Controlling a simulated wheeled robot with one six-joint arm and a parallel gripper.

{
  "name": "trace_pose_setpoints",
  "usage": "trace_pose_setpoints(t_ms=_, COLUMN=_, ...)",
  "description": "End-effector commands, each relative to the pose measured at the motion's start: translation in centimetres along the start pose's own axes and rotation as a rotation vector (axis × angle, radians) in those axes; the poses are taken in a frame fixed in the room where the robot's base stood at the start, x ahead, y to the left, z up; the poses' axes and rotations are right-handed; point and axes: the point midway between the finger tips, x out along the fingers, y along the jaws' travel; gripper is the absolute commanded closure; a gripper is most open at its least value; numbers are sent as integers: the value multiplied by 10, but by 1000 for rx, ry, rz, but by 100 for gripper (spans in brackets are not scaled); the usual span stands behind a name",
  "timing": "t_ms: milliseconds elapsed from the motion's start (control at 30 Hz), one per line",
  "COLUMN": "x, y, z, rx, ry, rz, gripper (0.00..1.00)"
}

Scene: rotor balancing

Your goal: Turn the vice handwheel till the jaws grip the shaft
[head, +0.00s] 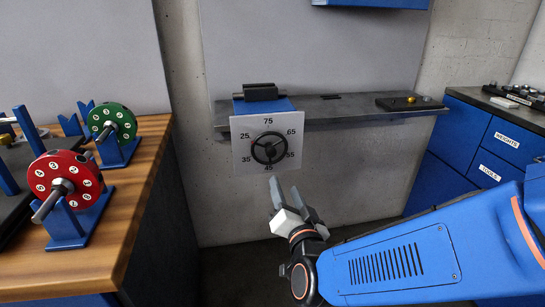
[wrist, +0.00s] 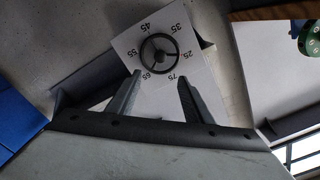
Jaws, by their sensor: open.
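The vice handwheel (head: 269,148) is a dark three-spoke wheel on a white dial plate (head: 240,171) numbered 25 to 75. The plate hangs at the front of a grey shelf. The blue vice (head: 239,106) stands above it with a dark block or cylinder (head: 260,91) on top; I cannot make out its jaws or a shaft between them. My gripper (head: 285,188) is open and empty, below and slightly right of the wheel, apart from it. In the wrist view the handwheel (wrist: 158,51) lies just beyond my open fingertips (wrist: 160,77), with the dial upside down.
A wooden bench (head: 140,190) at left holds a red rotor (head: 78,170) and a green rotor (head: 117,117) on blue stands. The grey shelf (head: 340,113) runs right of the vice, with a dark tray (head: 395,104) at its end. Blue drawers (head: 480,150) stand at right.

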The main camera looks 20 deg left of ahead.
Motion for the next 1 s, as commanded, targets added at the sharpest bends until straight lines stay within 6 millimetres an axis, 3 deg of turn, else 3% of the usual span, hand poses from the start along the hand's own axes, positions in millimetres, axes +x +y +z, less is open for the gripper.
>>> trace_pose_setpoints(t_ms=200, x=0, y=0, z=0, rx=-396, ry=0, rz=0, gripper=54)
trace_pose_setpoints(t_ms=400, x=0, y=-1, z=0, rx=-656, ry=0, rz=0, gripper=54)
trace_pose_setpoints(t_ms=667, x=6, y=-1, z=0, rx=-750, ry=1, rz=1, gripper=54)
trace_pose_setpoints(t_ms=1000, x=58, y=0, z=0, rx=-748, ry=0, rz=2, gripper=54)
